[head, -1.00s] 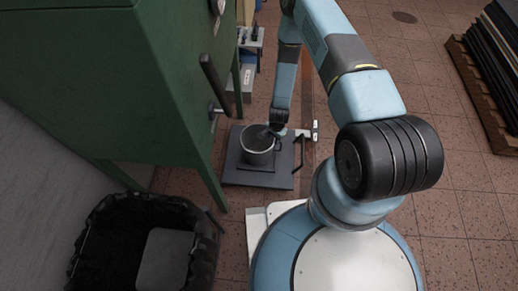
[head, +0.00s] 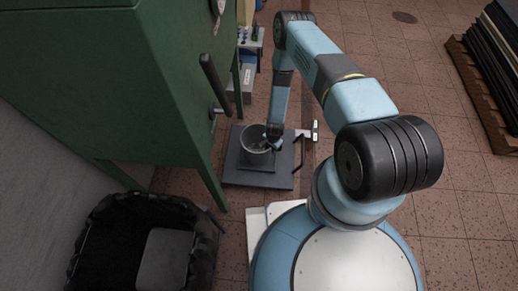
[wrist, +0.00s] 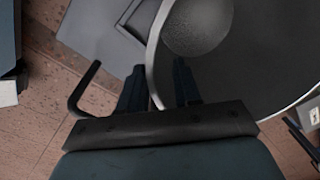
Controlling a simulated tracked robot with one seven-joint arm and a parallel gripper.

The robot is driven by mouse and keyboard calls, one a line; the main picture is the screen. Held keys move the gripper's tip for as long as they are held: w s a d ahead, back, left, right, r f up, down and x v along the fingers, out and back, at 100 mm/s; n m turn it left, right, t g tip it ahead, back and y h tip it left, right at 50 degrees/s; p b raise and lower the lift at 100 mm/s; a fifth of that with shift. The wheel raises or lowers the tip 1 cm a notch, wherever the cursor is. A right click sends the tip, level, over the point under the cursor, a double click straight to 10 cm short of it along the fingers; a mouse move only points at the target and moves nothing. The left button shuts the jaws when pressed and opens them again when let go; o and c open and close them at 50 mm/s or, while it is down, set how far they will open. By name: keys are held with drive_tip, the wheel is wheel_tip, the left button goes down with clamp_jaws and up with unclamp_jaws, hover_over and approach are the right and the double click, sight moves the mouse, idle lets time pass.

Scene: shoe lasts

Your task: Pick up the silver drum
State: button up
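The silver drum (head: 257,161) is an open-topped round metal vessel, upright on a dark grey platform (head: 230,177) on the floor. My gripper (head: 272,143) is at the drum's right rim in the head view, pointing down. In the wrist view the drum's rim (wrist: 153,65) passes between the two fingers of my gripper (wrist: 159,86). One finger is outside the wall and the other inside. The fingers stand apart with gaps visible beside the rim, so it is open. The fingertips' depth along the wall is hard to tell.
A green cabinet (head: 110,80) with a black lever handle (head: 214,82) stands close on the left. A black bin (head: 85,245) is at front left. A bent black handle (head: 300,150) rises at the platform's right side. Stacked dark sheets lie on a pallet (head: 480,95) at far right. The floor between is clear.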

drive_tip(key=shift+w+a+f, duration=0.1)
drive_tip(key=shift+a+f, duration=0.05)
drive_tip(key=shift+f, duration=1.25)
clamp_jaws()
idle(0.4)
